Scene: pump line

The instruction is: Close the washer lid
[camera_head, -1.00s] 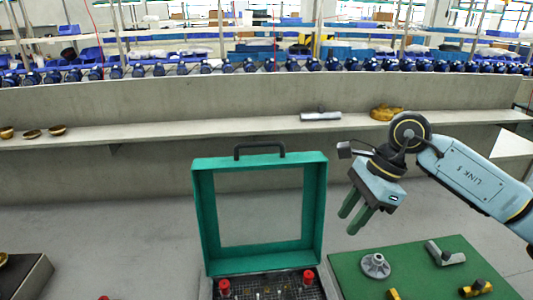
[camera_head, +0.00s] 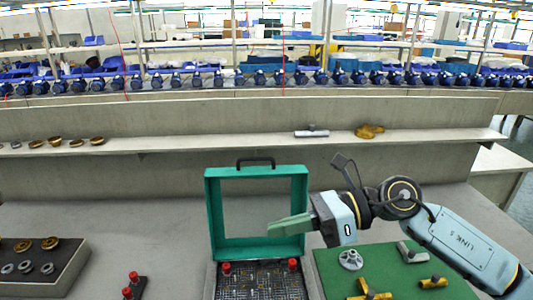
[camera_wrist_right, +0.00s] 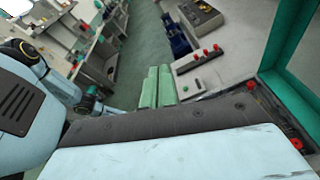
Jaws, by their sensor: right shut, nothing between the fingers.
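The washer lid is a teal frame with a clear panel and a dark handle on top (camera_head: 214,215). It stands upright, open, at the back of the washer base (camera_head: 262,283), which has a dark grid and red knobs. A teal frame edge also shows at the right in the right wrist view (camera_wrist_right: 290,40). My right gripper (camera_head: 270,231) is shut and empty, its green fingers pointing left across the right side of the lid in the head view; whether they touch it I cannot tell. The shut fingers also show in the right wrist view (camera_wrist_right: 157,88). My left gripper is not in view.
A green mat (camera_head: 325,270) right of the washer holds a grey flanged part (camera_head: 351,259) and several brass and grey fittings. A dark block with rings (camera_head: 45,270) is at far left. A concrete shelf (camera_head: 220,143) runs behind.

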